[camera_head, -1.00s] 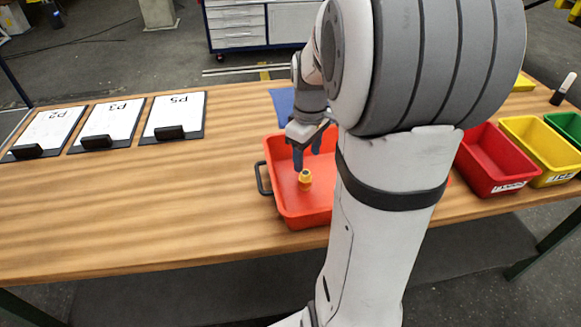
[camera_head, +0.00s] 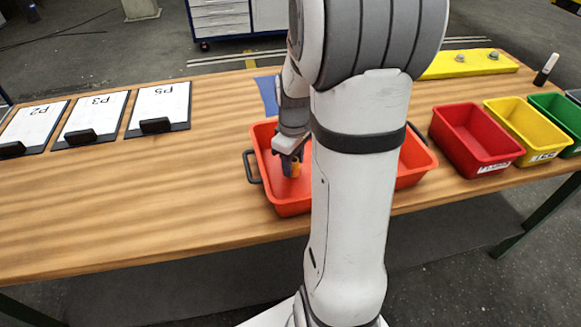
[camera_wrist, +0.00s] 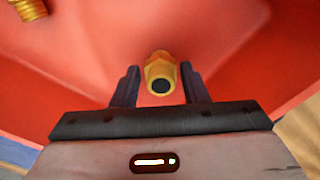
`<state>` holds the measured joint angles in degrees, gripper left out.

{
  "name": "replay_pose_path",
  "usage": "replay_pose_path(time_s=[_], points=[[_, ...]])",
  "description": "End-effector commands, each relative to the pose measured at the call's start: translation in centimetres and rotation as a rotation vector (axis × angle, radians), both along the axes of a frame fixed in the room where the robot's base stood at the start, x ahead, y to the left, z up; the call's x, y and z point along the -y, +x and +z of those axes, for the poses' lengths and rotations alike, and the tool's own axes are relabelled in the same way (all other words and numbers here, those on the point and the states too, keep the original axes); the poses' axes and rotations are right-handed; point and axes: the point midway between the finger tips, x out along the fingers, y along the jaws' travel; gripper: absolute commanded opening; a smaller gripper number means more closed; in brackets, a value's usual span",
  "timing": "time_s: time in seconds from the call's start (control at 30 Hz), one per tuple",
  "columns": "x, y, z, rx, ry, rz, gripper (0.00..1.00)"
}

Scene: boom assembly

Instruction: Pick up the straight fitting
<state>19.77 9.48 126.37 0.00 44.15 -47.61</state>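The straight fitting, a small brass-yellow piece with a hexagonal end and a dark bore, stands in the orange-red tray (camera_head: 290,207). It shows in the head view (camera_head: 295,170) and in the middle of the wrist view (camera_wrist: 160,73). My gripper (camera_wrist: 160,78) is open, with one dark finger on each side of the fitting and a narrow gap on both sides. In the head view my gripper (camera_head: 291,164) reaches down into the tray at the fitting. My arm hides the middle of the tray.
Another threaded brass piece (camera_wrist: 28,9) lies at the top left of the wrist view. Red (camera_head: 478,138), yellow (camera_head: 528,130) and green (camera_head: 560,118) bins stand to the right. Clipboards, one marked P5 (camera_head: 160,105), lie at the left. The table's left front is clear.

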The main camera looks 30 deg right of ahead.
Motion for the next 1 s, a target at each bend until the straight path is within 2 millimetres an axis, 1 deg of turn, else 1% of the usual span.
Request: replay_pose_path(time_s=[0.03,0.07,0.4,0.43,0.67,0.77,0.87,1.0], points=[[0.0,0.0,0.0,0.0,0.0,0.0,0.36],[0.0,0.0,0.0,0.0,0.0,0.0,0.33],[0.0,0.0,0.0,0.0,0.0,-0.001,0.06],[0.0,0.0,0.0,0.0,0.0,-0.001,0.04],[0.1,0.0,0.2,0.001,0.0,-0.002,0.04],[0.1,0.0,1.2,0.003,-0.001,-0.002,0.04],[0.1,0.1,3.0,0.006,-0.003,-0.002,0.04],[0.1,0.1,6.0,0.006,-0.003,-0.002,0.04]])
